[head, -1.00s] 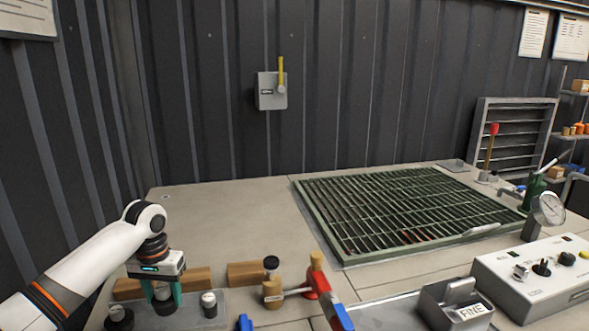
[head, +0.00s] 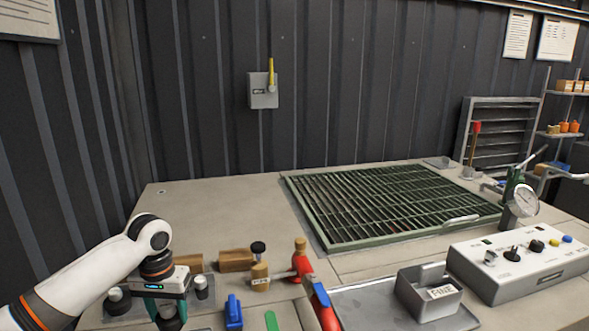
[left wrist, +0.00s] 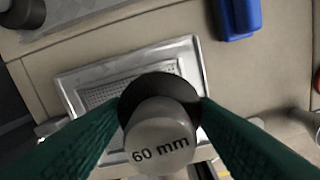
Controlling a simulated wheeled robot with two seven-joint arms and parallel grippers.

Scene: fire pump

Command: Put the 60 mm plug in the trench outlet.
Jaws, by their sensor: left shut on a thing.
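My left gripper (head: 171,312) is shut on the 60 mm plug, at the lower left of the head view. In the left wrist view the plug (left wrist: 160,150) is a grey cylinder with a black collar, marked "60 mm", between the green fingers. Beyond it is a metal tray (left wrist: 200,62) with a perforated plate (left wrist: 105,92), partly hidden by the plug. I cannot tell whether this is the trench outlet. Two other plugs, one on the left (head: 116,299) and one on the right (head: 201,288), stand either side of the gripper. My right gripper is not in view.
A green grating (head: 400,205) fills the back.

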